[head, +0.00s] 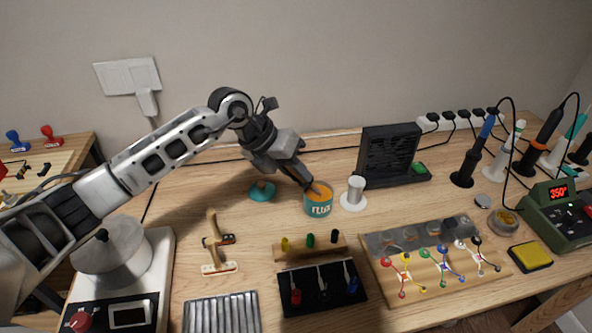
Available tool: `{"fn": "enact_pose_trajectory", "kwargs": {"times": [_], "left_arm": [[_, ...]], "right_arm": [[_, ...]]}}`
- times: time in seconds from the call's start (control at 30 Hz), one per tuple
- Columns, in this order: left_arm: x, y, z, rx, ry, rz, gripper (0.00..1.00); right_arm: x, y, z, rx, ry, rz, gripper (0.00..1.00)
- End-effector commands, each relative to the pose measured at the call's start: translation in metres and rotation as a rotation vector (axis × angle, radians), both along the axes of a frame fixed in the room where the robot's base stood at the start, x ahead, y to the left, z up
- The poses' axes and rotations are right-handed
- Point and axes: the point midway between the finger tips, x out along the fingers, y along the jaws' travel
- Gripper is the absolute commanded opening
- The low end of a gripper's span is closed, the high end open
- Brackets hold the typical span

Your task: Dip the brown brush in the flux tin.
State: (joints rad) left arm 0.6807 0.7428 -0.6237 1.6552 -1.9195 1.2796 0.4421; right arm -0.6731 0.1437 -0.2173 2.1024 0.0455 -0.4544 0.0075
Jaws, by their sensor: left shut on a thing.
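The flux tin (318,208) is a small round teal tin with pale lettering and an orange top surface, upright near the middle of the table. My left gripper (309,187) reaches in from the left and points down at the tin's left rim. It is shut on a thin thing, which I take to be the brown brush. The fingers hide nearly all of the brush. I cannot tell whether its tip touches the orange flux. My right gripper is not in view.
A white cylinder on a round base (354,192) stands close right of the tin. A teal-based piece (262,191) stands to its left. In front are a wooden rack (310,249) and a board with coloured clips (437,275). A black fan box (388,155) is behind right.

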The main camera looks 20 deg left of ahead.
Motion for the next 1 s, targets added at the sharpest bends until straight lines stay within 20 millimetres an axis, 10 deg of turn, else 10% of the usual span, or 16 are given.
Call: {"fn": "enact_pose_trajectory", "kwargs": {"times": [1.0], "left_arm": [[-0.001,0.0,0.051,0.002,0.003,-0.001,0.0]], "right_arm": [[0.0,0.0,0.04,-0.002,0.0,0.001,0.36]]}}
